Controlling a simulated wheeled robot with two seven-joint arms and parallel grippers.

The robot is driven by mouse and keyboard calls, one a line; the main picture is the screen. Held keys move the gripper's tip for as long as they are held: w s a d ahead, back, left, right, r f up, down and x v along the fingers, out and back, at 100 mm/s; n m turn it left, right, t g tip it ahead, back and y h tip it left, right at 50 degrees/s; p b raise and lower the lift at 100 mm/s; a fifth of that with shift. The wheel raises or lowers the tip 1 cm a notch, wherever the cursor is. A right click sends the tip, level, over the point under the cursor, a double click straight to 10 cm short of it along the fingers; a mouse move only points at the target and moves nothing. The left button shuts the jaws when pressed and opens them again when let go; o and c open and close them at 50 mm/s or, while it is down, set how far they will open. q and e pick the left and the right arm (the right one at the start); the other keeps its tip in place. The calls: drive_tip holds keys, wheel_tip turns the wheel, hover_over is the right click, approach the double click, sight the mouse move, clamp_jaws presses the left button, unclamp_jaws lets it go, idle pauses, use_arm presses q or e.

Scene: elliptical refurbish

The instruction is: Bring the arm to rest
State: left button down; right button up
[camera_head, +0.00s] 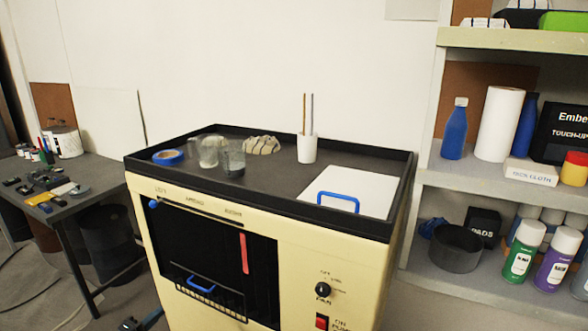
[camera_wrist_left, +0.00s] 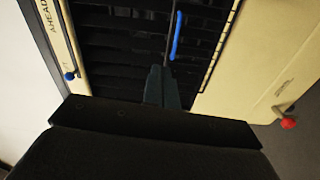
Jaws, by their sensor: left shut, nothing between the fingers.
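My left gripper (camera_wrist_left: 160,72) shows in the left wrist view with its two dark fingers together and nothing between them. It is in front of the dark, slatted opening of the cream cabinet (camera_wrist_left: 225,85), with a blue handle (camera_wrist_left: 176,37) just beyond the fingertips. Whether the fingers touch the cabinet I cannot tell. In the head view a small dark part of my arm (camera_head: 132,323) shows at the bottom edge, left of the cabinet. My right gripper is in neither view.
The cream cabinet (camera_head: 285,268) has a black-rimmed top with jars, blue tape (camera_head: 168,157), a white cup (camera_head: 307,149) and a white panel (camera_head: 350,191). A wire rack (camera_head: 210,294) sits low in its opening. A cluttered table (camera_head: 85,200) stands left, shelves (camera_head: 500,192) right.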

use_arm(q)
drive_tip(key=s+d+f+m+g+y, duration=0.2)
drive_tip(key=s+f+m+g+y, duration=0.25)
drive_tip(key=f+m+g, duration=0.6)
drive_tip(key=s+d+r+m+g+p, duration=0.2)
drive_tip(key=s+d+r+p, duration=0.1)
drive_tip(key=s+d, duration=1.1)
drive_tip(key=s+d+r+m+g+p, duration=0.2)
drive_tip(key=s+d+r, duration=0.4)
drive_tip(key=s+d, duration=0.8)
drive_tip(key=s+y+p, duration=0.1)
drive_tip(key=s, duration=0.4)
drive_tip(key=shift+d+p, duration=0.35)
drive_tip(key=shift+d, duration=0.05)
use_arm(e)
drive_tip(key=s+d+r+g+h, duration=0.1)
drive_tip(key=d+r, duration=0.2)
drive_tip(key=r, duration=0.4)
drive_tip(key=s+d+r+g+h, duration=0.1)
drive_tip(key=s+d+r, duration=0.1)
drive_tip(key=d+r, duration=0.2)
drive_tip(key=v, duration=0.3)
